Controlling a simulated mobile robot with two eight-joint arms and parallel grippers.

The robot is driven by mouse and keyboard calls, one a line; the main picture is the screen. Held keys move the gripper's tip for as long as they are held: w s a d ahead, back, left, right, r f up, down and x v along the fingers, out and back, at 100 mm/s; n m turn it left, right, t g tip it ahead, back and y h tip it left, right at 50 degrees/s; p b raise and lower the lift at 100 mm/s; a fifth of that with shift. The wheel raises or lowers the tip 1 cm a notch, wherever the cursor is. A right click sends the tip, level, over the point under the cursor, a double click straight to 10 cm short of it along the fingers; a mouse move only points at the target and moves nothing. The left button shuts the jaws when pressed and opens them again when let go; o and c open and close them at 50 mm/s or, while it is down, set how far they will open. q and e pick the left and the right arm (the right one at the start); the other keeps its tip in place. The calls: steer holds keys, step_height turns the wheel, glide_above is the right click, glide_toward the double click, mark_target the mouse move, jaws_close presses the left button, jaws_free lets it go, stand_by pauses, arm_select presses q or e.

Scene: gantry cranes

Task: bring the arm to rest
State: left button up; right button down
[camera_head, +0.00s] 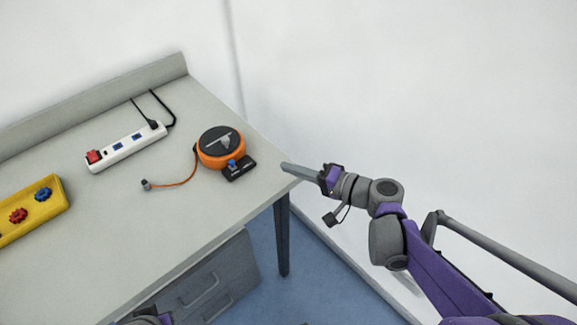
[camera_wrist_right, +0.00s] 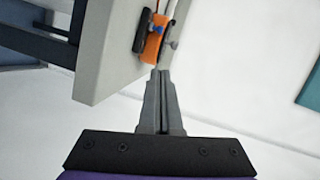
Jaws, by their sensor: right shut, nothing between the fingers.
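My right gripper (camera_head: 286,168) is in the head view at the right corner of the table (camera_head: 120,235). Its fingers are together with nothing between them, pointing left towards the table. The right arm reaches in from the lower right. In the right wrist view the shut fingers (camera_wrist_right: 160,80) point up the picture, with the table's edge (camera_wrist_right: 110,60) to their left. My left gripper cannot be made out in the head view.
An orange and black reel (camera_head: 220,147) with a cord stands near the table's right edge, beside a small black box (camera_head: 239,168). A white power strip (camera_head: 126,147) and a yellow control box (camera_head: 35,209) lie farther left. White walls stand behind and right.

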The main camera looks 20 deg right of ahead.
stand_by(0.3)
steer(key=s+a+f+n+g+h+p, duration=0.35)
steer(key=s+a+g+p, duration=0.2)
steer(key=s, duration=0.35)
steer(key=s+d+r+n+g+h+p, duration=0.2)
steer(key=s+d+n+h+p, duration=0.2)
steer(key=s+n+h, duration=0.1)
steer(key=shift+s+d+r+h, duration=0.25)
steer(key=shift+s+h, duration=0.3)
steer(key=shift+s, duration=0.65)
